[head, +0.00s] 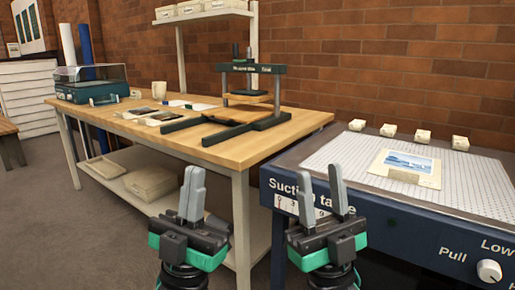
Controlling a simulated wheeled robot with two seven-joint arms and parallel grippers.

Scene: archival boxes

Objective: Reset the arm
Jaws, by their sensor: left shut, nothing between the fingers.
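My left gripper (191,193) is in the lower middle of the head view. Its fingers are together with nothing between them. My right gripper (323,199) is just right of it, in front of the suction table's near left corner. Its two fingers stand apart with a gap between them, and the gap is empty. Both grippers point up and away from me, and neither appears to hold anything.
A suction table (330,171) with a picture (408,167) and several small blocks stands at right. A wooden workbench (262,148) carries a green press (252,69), a mug (159,89) and a lidded device (90,84). Boxes (150,183) lie on its lower shelf. Floor (100,240) shows at left.

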